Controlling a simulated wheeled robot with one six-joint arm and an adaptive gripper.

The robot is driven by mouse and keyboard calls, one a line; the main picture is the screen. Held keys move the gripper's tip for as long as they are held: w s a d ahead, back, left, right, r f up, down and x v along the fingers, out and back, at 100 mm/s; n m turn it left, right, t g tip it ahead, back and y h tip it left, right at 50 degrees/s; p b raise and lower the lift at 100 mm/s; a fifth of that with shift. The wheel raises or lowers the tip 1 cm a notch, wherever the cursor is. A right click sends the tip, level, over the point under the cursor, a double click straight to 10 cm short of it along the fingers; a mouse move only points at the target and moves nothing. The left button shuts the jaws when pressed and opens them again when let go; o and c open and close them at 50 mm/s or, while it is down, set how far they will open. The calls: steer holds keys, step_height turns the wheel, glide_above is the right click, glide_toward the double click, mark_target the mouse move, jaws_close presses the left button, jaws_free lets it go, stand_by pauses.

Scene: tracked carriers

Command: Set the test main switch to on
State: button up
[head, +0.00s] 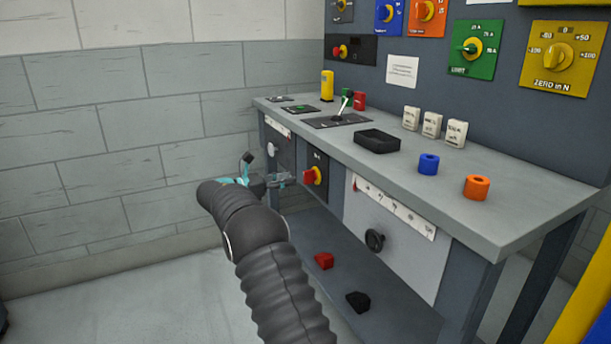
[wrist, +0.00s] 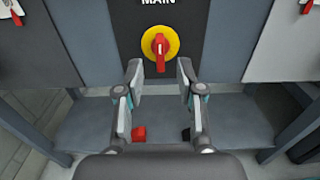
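The main switch (wrist: 172,44) is a red handle on a round yellow plate, on a dark panel marked "MAIN". Its handle stands upright in the wrist view, with its longer end pointing down. In the head view the switch (head: 320,176) is on the bench front, just right of my gripper (head: 281,179). In the wrist view my gripper (wrist: 159,68) is open and empty. Its two fingertips are apart, left and right of the handle's line and a little below the plate. I see no contact with the handle.
The grey bench top (head: 530,205) overhangs the front panels. A red block (head: 324,260) and a black block (head: 358,301) lie on the lower shelf.

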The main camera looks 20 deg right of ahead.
mark_target(304, 175)
steer(key=d, duration=0.7)
steer(key=shift+w, duration=0.1)
jaws_close()
